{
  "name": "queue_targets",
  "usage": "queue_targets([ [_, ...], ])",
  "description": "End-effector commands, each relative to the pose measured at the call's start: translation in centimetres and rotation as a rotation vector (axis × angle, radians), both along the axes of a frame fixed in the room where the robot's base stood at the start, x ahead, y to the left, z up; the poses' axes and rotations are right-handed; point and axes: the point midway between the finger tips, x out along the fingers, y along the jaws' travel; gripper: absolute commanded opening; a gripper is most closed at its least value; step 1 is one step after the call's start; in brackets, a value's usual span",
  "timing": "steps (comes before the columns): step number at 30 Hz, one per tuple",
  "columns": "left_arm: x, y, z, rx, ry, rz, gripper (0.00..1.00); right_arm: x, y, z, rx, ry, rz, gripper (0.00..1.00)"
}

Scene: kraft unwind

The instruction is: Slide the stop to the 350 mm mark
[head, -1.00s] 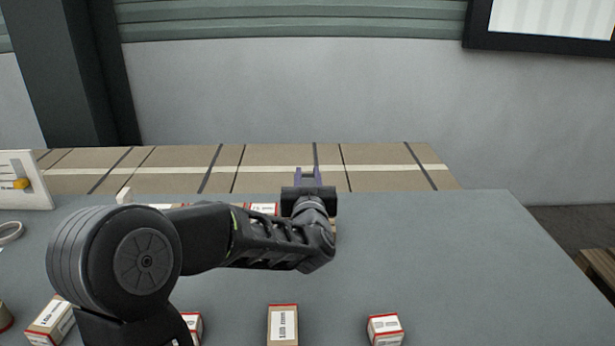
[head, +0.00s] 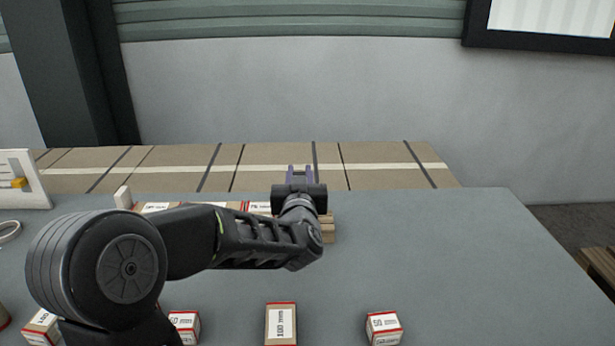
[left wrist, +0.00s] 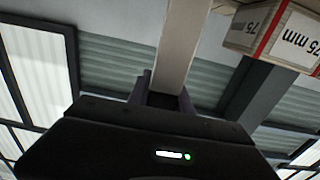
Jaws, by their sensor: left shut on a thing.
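My left gripper (head: 300,172) reaches over the far part of the grey table, its fingers pointing away. It is shut on a pale beige bar (left wrist: 186,45), seen in the left wrist view between the fingers and running up out of the frame. I cannot tell for sure that this bar is the stop. Under and beside the arm lies a row of labelled blocks, including a 75 mm block (head: 259,206), also in the left wrist view (left wrist: 285,37). A white upright piece (head: 123,197) stands at the row's left end. No 350 mm mark is readable. My right gripper is out of view.
Loose blocks lie along the near side: a 100 mm block (head: 281,323), a 50 mm block (head: 384,327) and others partly behind my arm. A white panel with a yellow piece (head: 18,183) stands at far left. The right side of the grey table (head: 460,260) is clear.

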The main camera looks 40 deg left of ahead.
Motion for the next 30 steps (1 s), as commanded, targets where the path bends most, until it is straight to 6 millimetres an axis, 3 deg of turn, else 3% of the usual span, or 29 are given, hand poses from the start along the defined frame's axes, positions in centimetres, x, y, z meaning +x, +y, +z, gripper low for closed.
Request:
queue_targets([
  [1,-1.0,1.5,-0.2,0.004,-0.002,0.018,0.00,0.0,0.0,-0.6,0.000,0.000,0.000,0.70],
  [4,-1.9,2.6,-0.1,0.003,-0.002,0.019,0.00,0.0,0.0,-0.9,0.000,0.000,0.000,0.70],
  [13,-2.0,2.7,0.0,0.001,0.000,0.015,0.00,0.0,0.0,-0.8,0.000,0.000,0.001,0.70],
  [14,-2.0,2.7,0.0,0.001,0.000,0.014,0.28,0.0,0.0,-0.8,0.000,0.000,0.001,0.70],
  [15,-2.0,2.6,0.0,0.001,0.000,0.014,0.31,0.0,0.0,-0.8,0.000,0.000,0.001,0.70],
  [21,-1.9,2.6,0.0,0.002,0.000,0.012,0.47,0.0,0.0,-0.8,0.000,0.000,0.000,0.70],
  [30,-2.0,2.4,0.0,0.002,0.001,0.011,0.47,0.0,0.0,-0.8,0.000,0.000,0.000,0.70],
])
